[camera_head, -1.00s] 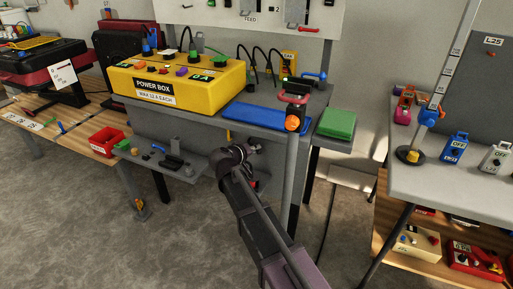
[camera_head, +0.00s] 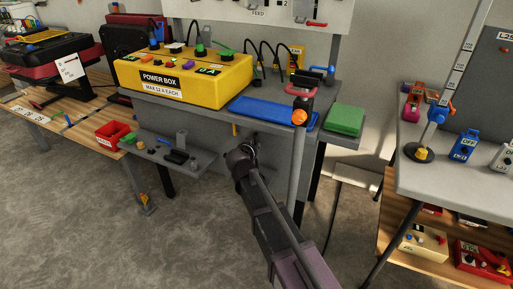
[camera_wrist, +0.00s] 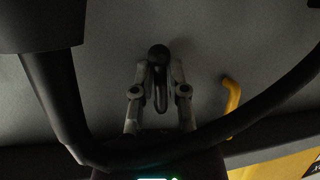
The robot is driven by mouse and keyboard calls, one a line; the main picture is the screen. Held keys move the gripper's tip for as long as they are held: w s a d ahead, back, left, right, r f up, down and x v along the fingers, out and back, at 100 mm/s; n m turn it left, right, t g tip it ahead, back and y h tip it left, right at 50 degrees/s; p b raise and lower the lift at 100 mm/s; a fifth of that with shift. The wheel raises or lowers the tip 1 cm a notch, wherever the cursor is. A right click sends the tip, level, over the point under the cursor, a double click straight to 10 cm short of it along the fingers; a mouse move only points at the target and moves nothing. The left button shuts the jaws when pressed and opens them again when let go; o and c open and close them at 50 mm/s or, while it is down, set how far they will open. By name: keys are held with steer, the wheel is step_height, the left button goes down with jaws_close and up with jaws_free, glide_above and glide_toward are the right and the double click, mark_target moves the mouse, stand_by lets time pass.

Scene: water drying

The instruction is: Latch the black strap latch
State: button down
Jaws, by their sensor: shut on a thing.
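In the wrist view, a small black handle with a rounded knob (camera_wrist: 158,54) stands between the two fingers of my gripper (camera_wrist: 158,88). The fingers are closed on it from both sides, against a dark grey surface. It looks like the black strap latch, but its strap and catch cannot be made out. In the head view, my dark wrist (camera_head: 240,160) is at the grey bench front, below the blue tray. My fingers and the black handle are hidden there.
A yellow handle (camera_wrist: 232,95) is just right of my gripper. The yellow power box (camera_head: 185,80), blue tray (camera_head: 275,112) and green block (camera_head: 344,115) sit on the bench. A low shelf (camera_head: 205,160) is to the left. An upright post (camera_head: 297,165) is close to my arm.

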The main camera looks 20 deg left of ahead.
steer(key=shift+a+m, duration=0.15)
steer(key=shift+m, duration=0.15)
steer(key=c, duration=0.6)
jaws_free()
steer(key=shift+c, duration=0.2)
steer(key=shift+s, duration=0.15)
